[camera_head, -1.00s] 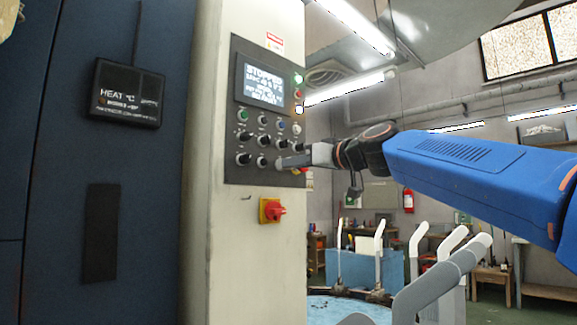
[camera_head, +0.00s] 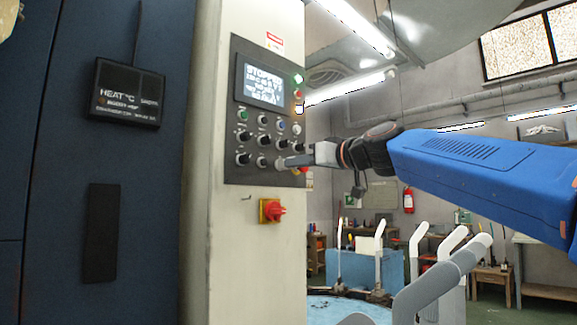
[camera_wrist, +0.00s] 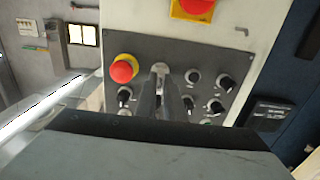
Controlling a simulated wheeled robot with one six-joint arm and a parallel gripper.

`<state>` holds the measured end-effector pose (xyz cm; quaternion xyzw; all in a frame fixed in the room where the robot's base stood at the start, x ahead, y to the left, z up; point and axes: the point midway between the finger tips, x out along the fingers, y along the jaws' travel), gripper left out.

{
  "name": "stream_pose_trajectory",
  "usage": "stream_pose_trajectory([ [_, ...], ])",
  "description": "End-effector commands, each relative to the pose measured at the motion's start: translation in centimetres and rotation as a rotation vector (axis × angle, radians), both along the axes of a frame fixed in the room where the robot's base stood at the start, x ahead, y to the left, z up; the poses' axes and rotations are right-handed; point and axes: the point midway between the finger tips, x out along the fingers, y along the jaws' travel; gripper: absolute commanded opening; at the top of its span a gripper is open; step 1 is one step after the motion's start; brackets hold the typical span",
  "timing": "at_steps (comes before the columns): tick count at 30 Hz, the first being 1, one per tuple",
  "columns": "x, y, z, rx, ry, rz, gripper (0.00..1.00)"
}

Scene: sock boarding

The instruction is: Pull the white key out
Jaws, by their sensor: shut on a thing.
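My gripper (camera_head: 300,159) reaches in from the right to the lower right of the dark control panel (camera_head: 238,132). In the wrist view my gripper (camera_wrist: 160,84) points at the panel with its fingers close together, shut on the white key. Only a small pale part of the key (camera_wrist: 160,67) shows at the fingertips; the fingers hide most of it. I cannot tell whether the key is still in its lock.
Several black knobs (camera_wrist: 226,83) sit close beside my fingers. A red mushroom button (camera_wrist: 122,71) on a yellow base is on the other side. A lit screen (camera_head: 264,86) is above.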

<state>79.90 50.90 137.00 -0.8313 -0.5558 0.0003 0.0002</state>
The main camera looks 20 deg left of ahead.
Motion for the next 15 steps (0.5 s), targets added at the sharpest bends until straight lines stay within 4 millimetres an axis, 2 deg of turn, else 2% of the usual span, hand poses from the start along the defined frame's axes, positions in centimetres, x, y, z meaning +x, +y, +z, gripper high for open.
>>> stream_pose_trajectory([
  [15, -0.5, -1.2, 0.0, 0.000, -0.001, -0.001, 0.00],
])
